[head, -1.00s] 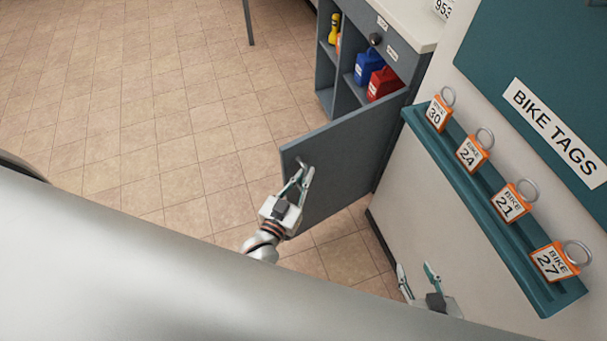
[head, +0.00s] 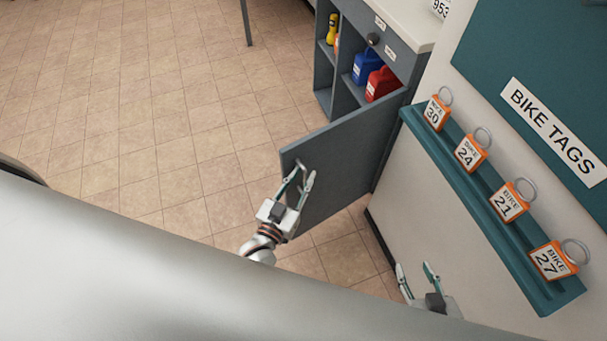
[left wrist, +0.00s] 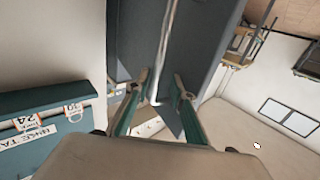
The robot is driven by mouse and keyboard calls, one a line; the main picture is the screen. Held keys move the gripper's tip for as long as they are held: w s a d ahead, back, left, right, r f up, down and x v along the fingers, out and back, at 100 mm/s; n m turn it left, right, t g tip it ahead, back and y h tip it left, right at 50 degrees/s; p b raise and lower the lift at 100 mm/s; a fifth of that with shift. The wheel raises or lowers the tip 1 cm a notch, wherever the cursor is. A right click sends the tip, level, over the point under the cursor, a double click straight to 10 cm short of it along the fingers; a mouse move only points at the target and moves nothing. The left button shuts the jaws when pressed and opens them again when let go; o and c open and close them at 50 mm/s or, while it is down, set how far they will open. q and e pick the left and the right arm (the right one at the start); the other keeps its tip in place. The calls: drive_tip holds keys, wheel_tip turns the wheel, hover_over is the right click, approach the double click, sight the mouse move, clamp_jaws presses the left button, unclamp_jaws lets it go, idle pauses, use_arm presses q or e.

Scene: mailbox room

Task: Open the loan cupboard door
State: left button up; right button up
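The loan cupboard door (head: 345,160) is grey and stands swung well out from the cupboard (head: 400,58), whose shelves show. Its thin metal handle (head: 300,164) is near the free edge; the bar also shows in the left wrist view (left wrist: 167,45). My left gripper (head: 304,176) is at the handle, in front of the door face. In the left wrist view its fingers (left wrist: 162,84) are apart, with the lower end of the bar between them; I see no clear grip on it. My right gripper (head: 416,272) is open and empty, low beside the white wall panel.
Blue (head: 367,67) and red (head: 382,82) boxes and a yellow item (head: 333,28) sit on the cupboard shelves. A teal rack (head: 480,200) with several orange bike tags runs along the panel at right. The tiled floor (head: 150,120) left of the door is clear.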

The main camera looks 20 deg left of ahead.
use_arm(q)
drive_tip(key=s+a, duration=0.1)
drive_tip(key=s, duration=1)
drive_tip(key=shift+a, duration=0.35)
drive_tip(key=s+a+f+m+g, duration=0.2)
drive_tip(key=s+a+f+g, duration=0.2)
drive_tip(key=g, duration=0.3)
drive_tip(key=shift+s+f+m, duration=0.2)
drive_tip(key=shift+s+m, duration=0.1)
drive_tip(key=shift+s, duration=0.3)
drive_tip(key=shift+a, duration=0.1)
idle(0.7)
